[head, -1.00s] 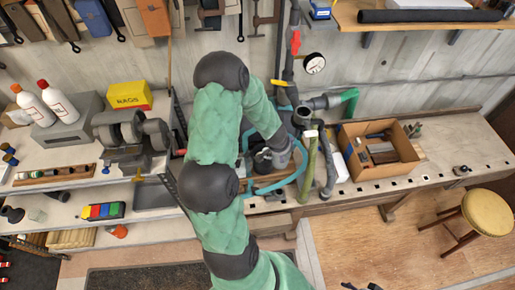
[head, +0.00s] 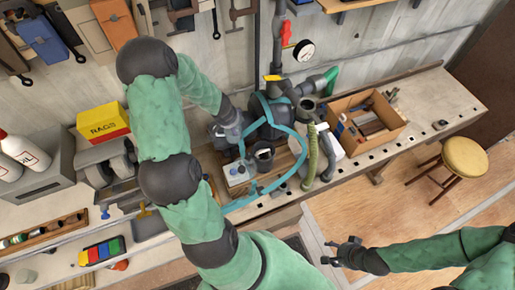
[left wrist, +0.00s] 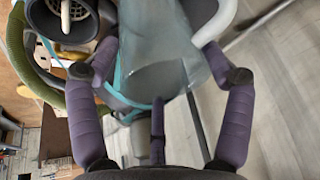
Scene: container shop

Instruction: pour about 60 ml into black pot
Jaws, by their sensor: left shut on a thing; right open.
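My left gripper (left wrist: 160,80) is shut on a clear, bluish see-through container (left wrist: 155,50), which sits between its purple fingers. The container's liquid level cannot be made out. In the head view my left gripper (head: 232,132) is above the bench, and the container is hard to pick out there. A black pot (head: 264,156) with an open top stands on the bench just below and right of that gripper. A dark round vessel also shows at the upper left of the left wrist view; I cannot tell if it is the pot. My right gripper (head: 345,254) is open and empty, away from the bench.
Blue hose (head: 240,203) loops around the pot. A small grey box (head: 237,174) stands left of it, a green hose (head: 311,155) right. A cardboard box (head: 362,137) with tools is further right. A yellow stool (head: 465,156) stands on the floor.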

